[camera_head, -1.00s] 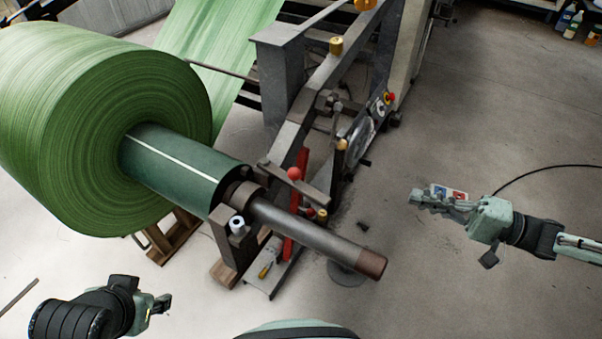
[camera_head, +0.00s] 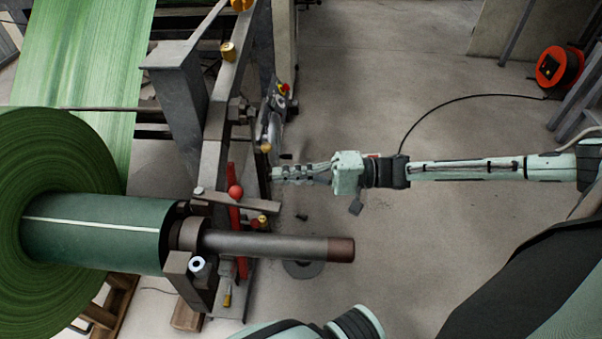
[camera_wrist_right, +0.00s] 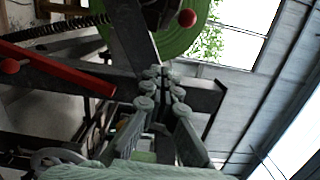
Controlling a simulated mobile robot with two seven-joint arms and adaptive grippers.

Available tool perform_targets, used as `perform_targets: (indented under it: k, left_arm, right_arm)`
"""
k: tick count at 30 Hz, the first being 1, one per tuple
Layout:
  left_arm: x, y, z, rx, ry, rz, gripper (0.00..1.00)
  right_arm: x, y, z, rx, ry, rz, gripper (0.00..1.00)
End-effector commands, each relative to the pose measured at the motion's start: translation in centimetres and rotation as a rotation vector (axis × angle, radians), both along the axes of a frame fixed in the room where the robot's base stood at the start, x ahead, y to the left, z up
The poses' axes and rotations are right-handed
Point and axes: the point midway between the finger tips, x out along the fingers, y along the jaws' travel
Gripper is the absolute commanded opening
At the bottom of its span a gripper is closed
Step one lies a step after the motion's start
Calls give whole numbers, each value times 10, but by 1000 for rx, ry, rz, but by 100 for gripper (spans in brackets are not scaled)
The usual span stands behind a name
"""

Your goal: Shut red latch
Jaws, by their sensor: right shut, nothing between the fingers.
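The red latch (camera_head: 233,220) is a long red bar on the grey stand by the roll's shaft, with a red ball knob (camera_head: 235,192) near its upper part. A grey bar (camera_head: 251,203) crosses it, so part of it is hidden. In the wrist view the red bar (camera_wrist_right: 60,75) slants at the left, with one red ball near its outer end and another at the top. My right gripper (camera_head: 274,174) is shut and empty, right of the latch and apart from it. Its closed fingers (camera_wrist_right: 160,74) show in the wrist view. My left gripper is out of view.
The steel shaft (camera_head: 275,245) sticks out to the right below my right gripper. The green roll (camera_head: 60,170) fills the left. A machine frame (camera_head: 215,140) stands left of the gripper. A red cable reel (camera_head: 558,68) is at far right. Floor is open between.

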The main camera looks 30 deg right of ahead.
Motion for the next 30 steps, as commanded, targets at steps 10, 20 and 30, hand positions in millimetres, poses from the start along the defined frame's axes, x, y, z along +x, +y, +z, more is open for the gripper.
perform_targets:
  k: [10,20,30]
  left_arm:
    - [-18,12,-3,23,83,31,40]
    - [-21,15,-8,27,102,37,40]
    - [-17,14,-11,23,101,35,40]
  right_arm:
    - [-2,52,1,1,4,1,0]
    - [-12,61,1,-1,0,0,0]
    - [-12,67,4,2,2,-9,0]
